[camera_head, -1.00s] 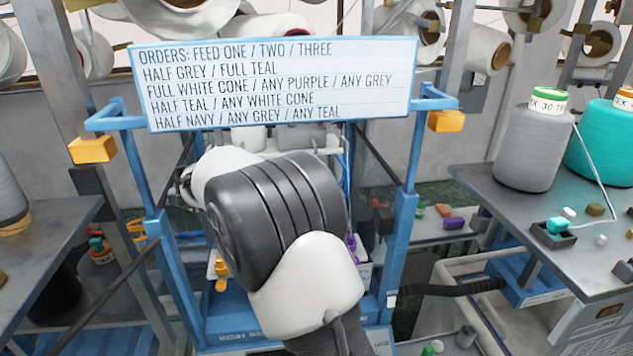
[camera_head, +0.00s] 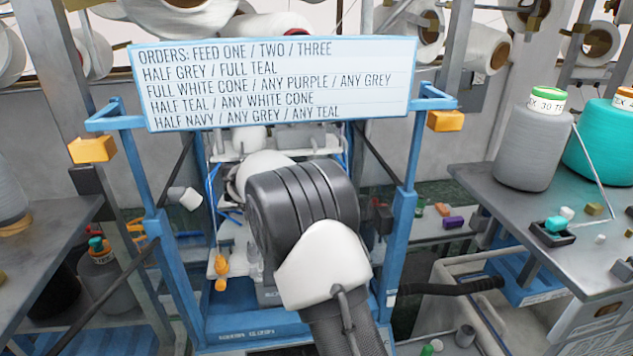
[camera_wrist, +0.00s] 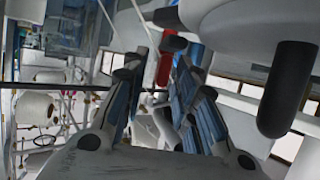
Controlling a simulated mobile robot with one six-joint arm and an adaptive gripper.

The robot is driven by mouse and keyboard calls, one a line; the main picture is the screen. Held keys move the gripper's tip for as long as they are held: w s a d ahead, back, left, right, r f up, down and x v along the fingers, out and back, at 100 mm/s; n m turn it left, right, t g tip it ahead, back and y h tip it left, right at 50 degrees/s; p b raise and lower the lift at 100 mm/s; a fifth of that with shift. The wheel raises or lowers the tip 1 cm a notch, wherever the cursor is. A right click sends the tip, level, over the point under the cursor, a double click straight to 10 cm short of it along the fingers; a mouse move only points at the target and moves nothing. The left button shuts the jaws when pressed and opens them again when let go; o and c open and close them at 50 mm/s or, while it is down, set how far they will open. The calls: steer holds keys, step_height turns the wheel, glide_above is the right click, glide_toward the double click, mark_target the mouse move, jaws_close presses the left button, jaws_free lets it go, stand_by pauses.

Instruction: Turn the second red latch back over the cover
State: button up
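A red piece (camera_wrist: 165,68), likely a red latch, shows in the wrist view just past my fingertips. I cannot tell whether a finger touches it, or which latch it is. My gripper (camera_wrist: 160,85) has its two blue-padded fingers apart, with a gap between them and nothing visibly held. In the head view my own arm covers the gripper and the work spot. No red latch can be made out there, and I cannot pick out the cover in either view.
A blue frame (camera_head: 402,240) carries a white order board (camera_head: 275,82) above my arm. Orange blocks (camera_head: 92,149) sit on its side posts. An orange piece (camera_head: 221,272) is left of my arm. A grey table (camera_head: 500,205) at right holds a grey cone (camera_head: 532,148) and a teal cone (camera_head: 605,145).

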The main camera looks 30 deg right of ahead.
jaws_close()
steer(key=shift+p, duration=0.3)
steer(key=p, duration=0.2)
steer(key=shift+r+m+g+p, duration=0.3)
steer(key=shift+g, duration=0.1)
steer(key=m+g+p, duration=0.1)
steer(key=p, duration=0.3)
steer(key=shift+w+g+h, duration=0.1)
steer(key=shift+g+h, duration=0.2)
steer(key=shift+h, duration=0.1)
steer(key=shift+m+g+p, duration=0.6)
steer(key=shift+m+p, duration=0.2)
steer(key=shift+p, duration=0.3)
steer(key=shift+f+m+g+p, duration=0.15)
steer(key=shift+m+g+p, duration=0.4)
steer(key=shift+g, duration=0.15)
steer(key=shift+f, duration=0.1)
steer(key=shift+o, duration=0.7)
jaws_free()
